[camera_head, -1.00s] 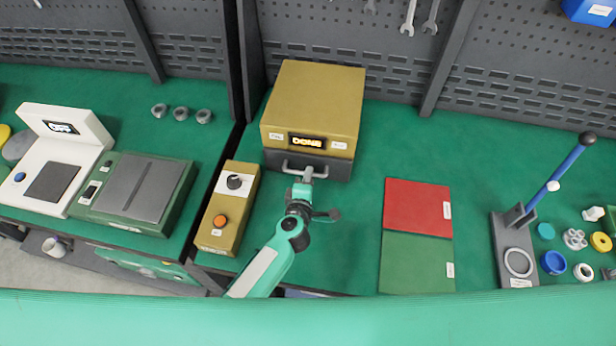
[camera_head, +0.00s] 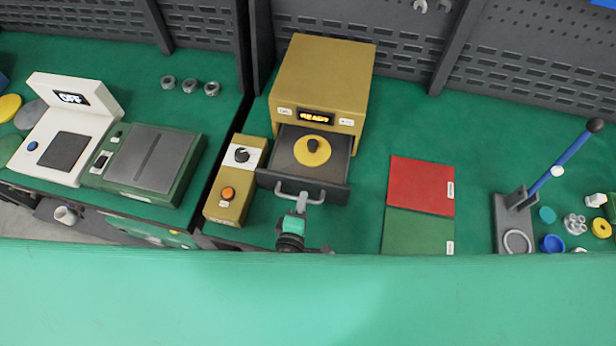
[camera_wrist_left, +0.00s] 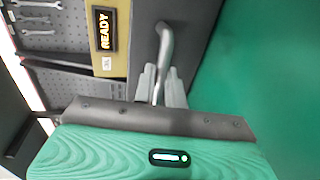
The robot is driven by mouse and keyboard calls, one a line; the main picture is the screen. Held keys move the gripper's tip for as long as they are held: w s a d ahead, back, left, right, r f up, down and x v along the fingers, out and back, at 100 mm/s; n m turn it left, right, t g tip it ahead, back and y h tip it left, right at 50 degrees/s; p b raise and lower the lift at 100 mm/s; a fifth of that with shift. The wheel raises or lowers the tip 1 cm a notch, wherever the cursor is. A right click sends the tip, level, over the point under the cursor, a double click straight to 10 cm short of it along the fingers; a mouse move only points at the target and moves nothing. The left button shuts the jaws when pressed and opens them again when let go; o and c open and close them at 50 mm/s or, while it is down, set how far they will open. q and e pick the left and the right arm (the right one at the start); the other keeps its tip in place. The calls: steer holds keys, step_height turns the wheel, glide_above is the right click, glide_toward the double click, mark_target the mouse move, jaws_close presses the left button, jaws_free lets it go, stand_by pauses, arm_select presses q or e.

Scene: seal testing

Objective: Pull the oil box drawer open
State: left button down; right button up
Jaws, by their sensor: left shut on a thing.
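The oil box (camera_head: 322,80) is a mustard-yellow box at the back of the green bench, its display (camera_head: 316,117) reading READY. Its dark grey drawer (camera_head: 335,157) stands pulled out at the front. A yellow disc (camera_head: 312,151) with a dark knob-like piece on it lies in the drawer. My left gripper (camera_head: 301,200) is shut on the drawer's grey bar handle (camera_head: 284,189). In the left wrist view the gripper fingers (camera_wrist_left: 160,85) close around the handle (camera_wrist_left: 166,45). My right gripper is in neither current view.
A yellow control box (camera_head: 235,180) with a knob and orange button stands just left of the drawer. Red (camera_head: 421,184) and green (camera_head: 418,232) mats lie to the right. A blue-levered press (camera_head: 550,178) stands at the far right. Bench between drawer and mats is clear.

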arm_select(q)
steer(key=v, duration=0.2)
steer(key=f+v, duration=0.1)
steer(key=v, duration=0.5)
steer(key=shift+s+a+f+b, duration=0.1)
steer(key=shift+s+f+b, duration=0.2)
steer(key=shift+b, duration=0.1)
steer(key=c, duration=1.5)
jaws_free()
steer(key=shift+o, duration=0.2)
steer(key=b+v, duration=0.4)
steer(key=v, duration=0.9)
steer(key=shift+s, duration=0.35)
steer(key=shift+a+r, duration=0.1)
